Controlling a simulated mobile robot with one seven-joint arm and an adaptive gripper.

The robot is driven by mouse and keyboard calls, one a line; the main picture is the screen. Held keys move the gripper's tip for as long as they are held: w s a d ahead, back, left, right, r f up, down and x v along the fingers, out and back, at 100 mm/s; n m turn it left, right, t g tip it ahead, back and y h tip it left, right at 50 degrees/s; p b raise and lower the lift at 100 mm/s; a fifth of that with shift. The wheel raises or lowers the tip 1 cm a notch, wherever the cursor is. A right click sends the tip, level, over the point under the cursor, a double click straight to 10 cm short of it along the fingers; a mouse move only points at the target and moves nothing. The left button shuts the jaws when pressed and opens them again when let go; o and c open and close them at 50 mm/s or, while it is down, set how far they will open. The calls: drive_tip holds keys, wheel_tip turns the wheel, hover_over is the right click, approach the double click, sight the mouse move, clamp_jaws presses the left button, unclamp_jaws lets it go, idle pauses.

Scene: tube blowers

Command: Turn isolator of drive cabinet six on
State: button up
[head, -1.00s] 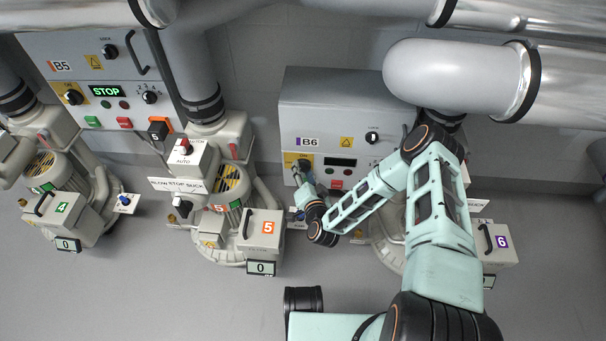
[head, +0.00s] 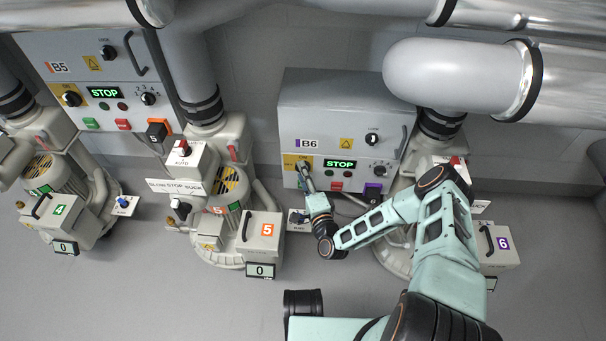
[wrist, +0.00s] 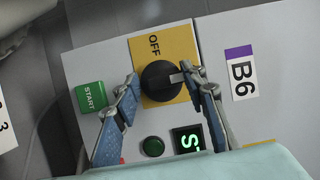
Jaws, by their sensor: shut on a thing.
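Drive cabinet six is the grey B6 box (head: 345,112) in the middle right of the head view. Its isolator, a black rotary knob on a yellow plate (wrist: 181,50), shows in the wrist view. The knob (wrist: 160,82) sits between my two fingertips, and its pointer bar points right in that view, away from the OFF print. My gripper (wrist: 162,80) is shut on the knob; in the head view it (head: 303,168) is at the cabinet's lower left. The cabinet's display (head: 340,163) is lit green and reads STOP. The fingers partly hide the knob's sides.
A green START button (wrist: 90,97) and a dark green lamp (wrist: 153,146) are close to my fingers. Cabinet B5 (head: 80,50) and blower 5 (head: 260,235) stand to the left. A large pipe (head: 440,75) overhangs the right. Open floor lies in front.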

drive_tip(key=shift+w+r+m+t, duration=0.1)
drive_tip(key=shift+w+m+t, duration=0.05)
drive_tip(key=shift+m+t, duration=0.15)
drive_tip(key=o, duration=1.1)
drive_tip(key=o, duration=0.5)
wheel_tip(320, 180, up, 10)
drive_tip(key=shift+r, duration=0.15)
drive_tip(key=c, duration=0.5)
